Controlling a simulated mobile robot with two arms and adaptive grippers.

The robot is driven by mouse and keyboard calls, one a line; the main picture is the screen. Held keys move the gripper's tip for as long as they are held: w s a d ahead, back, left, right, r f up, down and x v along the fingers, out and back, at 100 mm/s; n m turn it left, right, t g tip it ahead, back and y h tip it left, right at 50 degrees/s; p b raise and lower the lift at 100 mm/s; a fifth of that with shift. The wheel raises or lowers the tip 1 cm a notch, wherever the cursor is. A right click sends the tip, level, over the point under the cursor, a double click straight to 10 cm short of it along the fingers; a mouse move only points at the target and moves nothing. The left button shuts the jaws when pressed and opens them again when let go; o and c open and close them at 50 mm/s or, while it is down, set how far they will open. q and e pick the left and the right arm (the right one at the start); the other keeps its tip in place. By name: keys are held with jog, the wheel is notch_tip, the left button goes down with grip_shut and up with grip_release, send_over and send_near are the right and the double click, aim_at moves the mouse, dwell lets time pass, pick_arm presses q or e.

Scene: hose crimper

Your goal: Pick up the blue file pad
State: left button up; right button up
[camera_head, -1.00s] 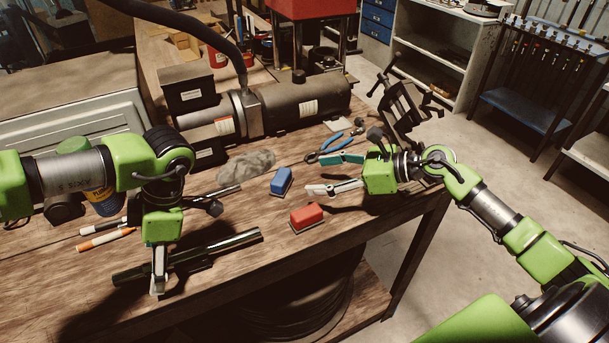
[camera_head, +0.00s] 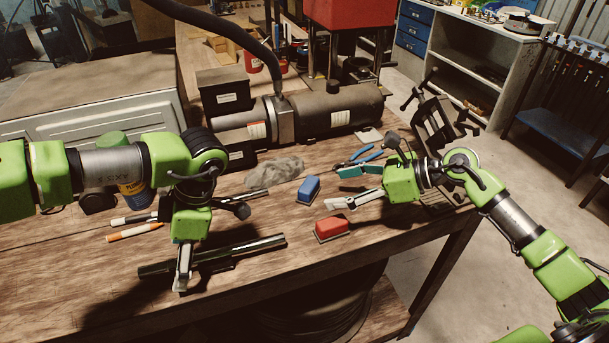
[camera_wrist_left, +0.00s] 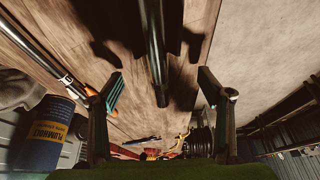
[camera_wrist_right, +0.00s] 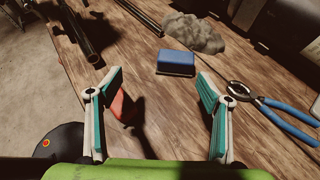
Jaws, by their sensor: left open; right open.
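The blue file pad (camera_head: 305,189) lies on the wooden workbench, right of a grey rag. It also shows in the right wrist view (camera_wrist_right: 176,63), ahead of and between the open fingers. My right gripper (camera_head: 346,187) is open and empty, just to the right of the blue pad and apart from it. In the right wrist view its two teal-lined fingers (camera_wrist_right: 157,90) are spread wide. My left gripper (camera_head: 183,284) points down over the bench at the left, near a dark metal tube. It is open, with both fingers (camera_wrist_left: 160,88) apart in the left wrist view.
A red pad (camera_head: 332,228) lies near the bench's front edge, below my right gripper. Blue-handled pliers (camera_head: 358,160) lie behind that gripper. A grey rag (camera_head: 275,172), dark tubes (camera_head: 215,254) and markers (camera_head: 135,232) lie to the left. A large dark cylinder machine (camera_head: 335,111) stands behind.

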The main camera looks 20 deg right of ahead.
aim_at(309, 183)
jog(key=a, duration=0.1)
jog(key=w+a+g, duration=0.1)
jog(key=a+r+g+h, duration=0.1)
jog(key=shift+w+a+n, duration=0.3)
jog(key=shift+w, duration=0.05)
notch_tip(309, 183, up, 5)
jog(key=w+d+m+g+h, duration=0.1)
jog(key=w+g+h, duration=0.15)
jog(key=h, duration=0.25)
jog(key=shift+h, duration=0.3)
jog(key=x, duration=1.1)
jog(key=shift+w+d+f, duration=0.25)
jog(key=shift+w, duration=0.2)
jog(key=shift+r, duration=0.1)
jog(key=c, duration=1.4)
jog(key=shift+c, duration=0.2)
notch_tip(309, 183, up, 10)
